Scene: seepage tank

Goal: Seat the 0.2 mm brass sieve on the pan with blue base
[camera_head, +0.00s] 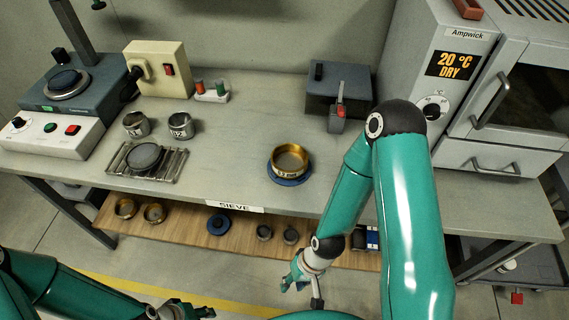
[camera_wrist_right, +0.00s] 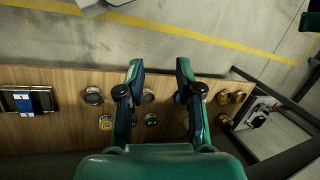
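A brass sieve (camera_head: 290,158) with a small label I cannot read stands over a blue base (camera_head: 289,181) on the bench top. Two more brass rings (camera_head: 125,208) (camera_head: 155,213) lie on the wooden lower shelf; their mesh sizes cannot be read. They seem to show in the right wrist view too (camera_wrist_right: 223,97). My right gripper (camera_head: 301,280) hangs in front of the bench, away from the sieve. In the right wrist view its fingers (camera_wrist_right: 160,72) are apart with nothing between them. My left gripper (camera_head: 190,311) is at the bottom edge, small and partly seen.
On the bench stand two grey cups (camera_head: 180,125), a wire rack with a dark dish (camera_head: 146,157), a dark grey box (camera_head: 338,88) and an oven (camera_head: 500,100). The bench around the blue base is clear.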

